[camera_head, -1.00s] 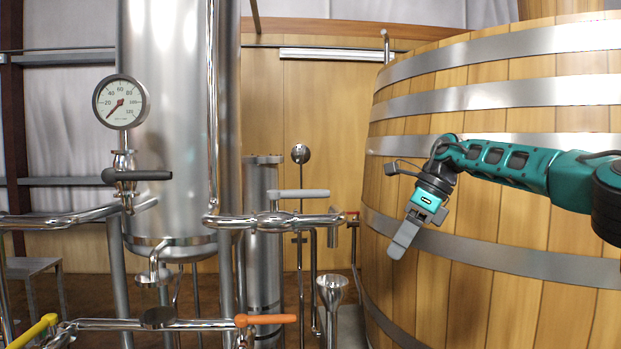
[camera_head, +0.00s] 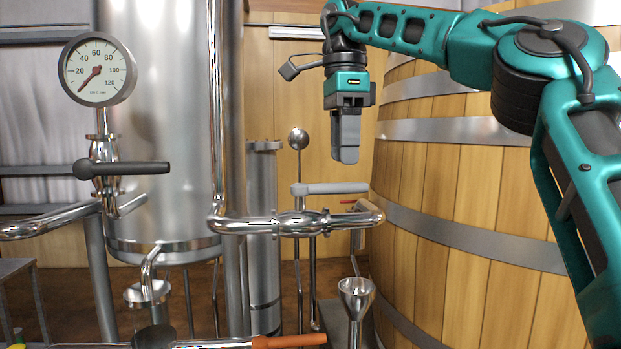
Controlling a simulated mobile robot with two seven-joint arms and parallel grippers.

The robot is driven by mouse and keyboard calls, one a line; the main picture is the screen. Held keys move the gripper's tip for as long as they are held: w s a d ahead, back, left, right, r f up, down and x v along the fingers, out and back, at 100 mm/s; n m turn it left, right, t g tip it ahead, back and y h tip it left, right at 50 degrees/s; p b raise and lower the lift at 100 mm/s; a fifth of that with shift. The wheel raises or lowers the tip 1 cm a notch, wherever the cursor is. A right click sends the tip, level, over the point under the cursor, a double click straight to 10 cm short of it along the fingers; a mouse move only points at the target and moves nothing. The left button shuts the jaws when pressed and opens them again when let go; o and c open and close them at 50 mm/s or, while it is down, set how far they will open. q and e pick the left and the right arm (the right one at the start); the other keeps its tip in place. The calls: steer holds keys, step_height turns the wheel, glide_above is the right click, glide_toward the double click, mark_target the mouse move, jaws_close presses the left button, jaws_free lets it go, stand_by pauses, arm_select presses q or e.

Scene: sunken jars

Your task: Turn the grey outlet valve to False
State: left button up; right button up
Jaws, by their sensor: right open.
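The grey outlet valve (camera_head: 330,188) is a grey lever lying level, pointing right along the shiny horizontal pipe (camera_head: 250,226) it sits on, in the middle of the head view. My right gripper (camera_head: 346,155) hangs fingers-down above the lever's right end in the picture, apart from it. Its fingers overlap in this view, but it is open and empty. My left gripper is not in view.
A dark-handled valve (camera_head: 125,168) sits under a round gauge (camera_head: 97,69) at the left. An orange lever (camera_head: 290,340) is at the bottom. A steel funnel (camera_head: 356,294) stands below the pipe. A large wooden vat (camera_head: 445,185) fills the right side.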

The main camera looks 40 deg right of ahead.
mark_target(345, 187)
step_height(345, 187, down, 4)
steer(key=shift+s+r, duration=0.1)
steer(key=shift+s, duration=0.05)
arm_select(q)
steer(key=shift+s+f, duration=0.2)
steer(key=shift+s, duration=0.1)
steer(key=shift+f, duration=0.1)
arm_select(e)
steer(key=shift+f, duration=0.25)
steer(key=shift+f+b, duration=0.35)
steer(key=shift+f, duration=0.05)
steer(key=shift+f+b, duration=0.3)
steer(key=shift+f, duration=0.5)
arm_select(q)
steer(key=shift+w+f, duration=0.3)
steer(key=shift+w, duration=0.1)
